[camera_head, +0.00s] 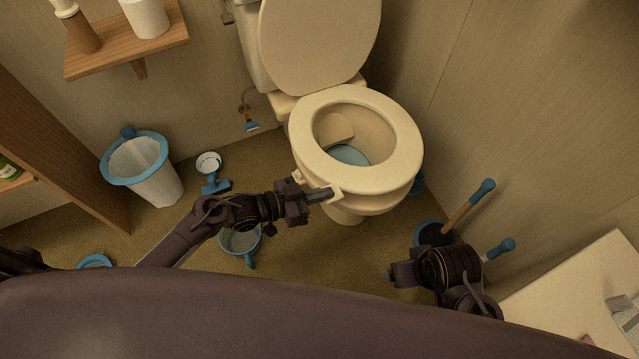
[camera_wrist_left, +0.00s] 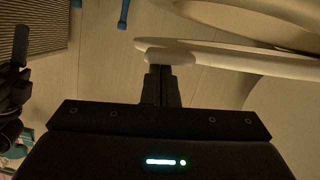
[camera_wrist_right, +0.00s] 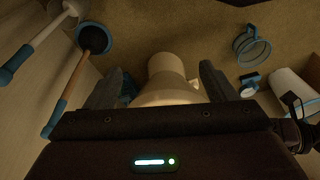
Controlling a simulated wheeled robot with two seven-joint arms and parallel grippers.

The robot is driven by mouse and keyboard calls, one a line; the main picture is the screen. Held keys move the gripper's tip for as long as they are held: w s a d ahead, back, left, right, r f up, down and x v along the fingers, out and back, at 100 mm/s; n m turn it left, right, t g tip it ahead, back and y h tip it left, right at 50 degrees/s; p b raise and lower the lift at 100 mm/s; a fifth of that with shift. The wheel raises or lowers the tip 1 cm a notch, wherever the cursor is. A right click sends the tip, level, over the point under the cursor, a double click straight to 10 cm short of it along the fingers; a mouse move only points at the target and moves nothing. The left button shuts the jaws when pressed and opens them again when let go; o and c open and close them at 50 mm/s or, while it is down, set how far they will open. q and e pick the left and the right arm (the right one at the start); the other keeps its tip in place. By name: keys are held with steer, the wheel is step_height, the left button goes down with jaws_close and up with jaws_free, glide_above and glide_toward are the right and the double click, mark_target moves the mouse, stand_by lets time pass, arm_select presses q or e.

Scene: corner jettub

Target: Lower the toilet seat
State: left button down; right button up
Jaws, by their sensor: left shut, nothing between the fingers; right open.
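The cream toilet has its solid lid (camera_head: 318,45) standing upright against the tank. The ring-shaped toilet seat (camera_head: 397,150) is down over the bowl, roughly level; I cannot tell whether it rests fully on the bowl rim. My left gripper (camera_head: 328,195) is shut and empty, its tips at a small pale tab at the seat's front left edge. In the left wrist view the closed fingers (camera_wrist_left: 162,72) meet this tab (camera_wrist_left: 165,52), touching or nearly so. My right gripper is open and empty, right of and in front of the toilet; its spread fingers (camera_wrist_right: 160,85) frame the toilet base (camera_wrist_right: 166,68).
A white bin with a blue rim (camera_head: 152,187) stands left. A blue-rimmed bucket (camera_head: 240,240) lies below my left arm. A plunger (camera_head: 466,207) and a brush (camera_head: 500,249) stand right, near my right arm. A wooden shelf (camera_head: 110,45) hangs upper left.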

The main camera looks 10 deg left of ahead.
arm_select(q)
step_height(320, 180, down, 6)
steer(key=m+b, duration=0.1)
steer(key=b, duration=0.3)
arm_select(e)
steer(key=w+a+f+n+t+y, duration=0.1)
steer(key=w+a+f+t+y, duration=0.15)
steer(key=a, duration=0.25)
arm_select(q)
steer(key=s+a+r+p, duration=0.6)
steer(key=a, duration=0.1)
steer(key=shift+a, duration=0.3)
arm_select(e)
steer(key=s+d+r+m+g+h, duration=0.1)
steer(key=s+d+r+g+h, duration=0.2)
steer(key=d, duration=0.3)
steer(key=shift+s+d, duration=0.25)
steer(key=shift+s, duration=0.4)
steer(key=shift+r+g, duration=0.1)
steer(key=shift+g, duration=0.15)
